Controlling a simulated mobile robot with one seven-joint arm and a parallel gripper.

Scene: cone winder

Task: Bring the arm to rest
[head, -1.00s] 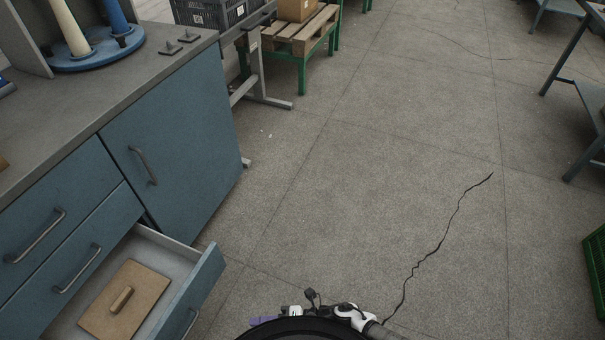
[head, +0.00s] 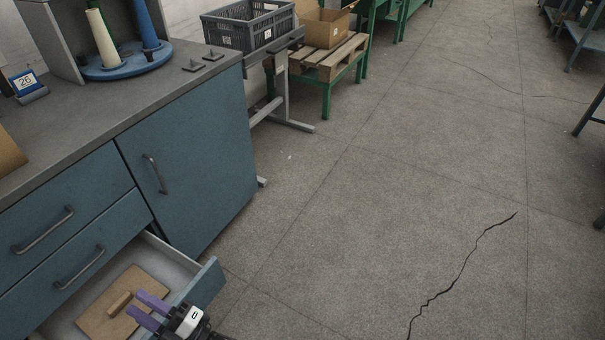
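My gripper (head: 147,307) shows at the bottom left of the head view. Its two purple fingers are apart with a gap between them, and I see nothing held in the gap. The fingers appear in front of the open drawer (head: 209,284) of the blue cabinet (head: 195,165). A brown board with a raised handle (head: 106,309) lies inside that drawer, just left of the fingers. Whether the fingers touch the drawer or the board, I cannot tell. The rest of my arm is mostly cut off by the lower edge.
On the counter (head: 120,110) stand a blue round base (head: 128,68) with a cream and a blue cone, and a display reading 26 (head: 28,86). A grey crate (head: 248,24) and a pallet table (head: 325,60) are beyond. The cracked floor (head: 380,210) at right is clear.

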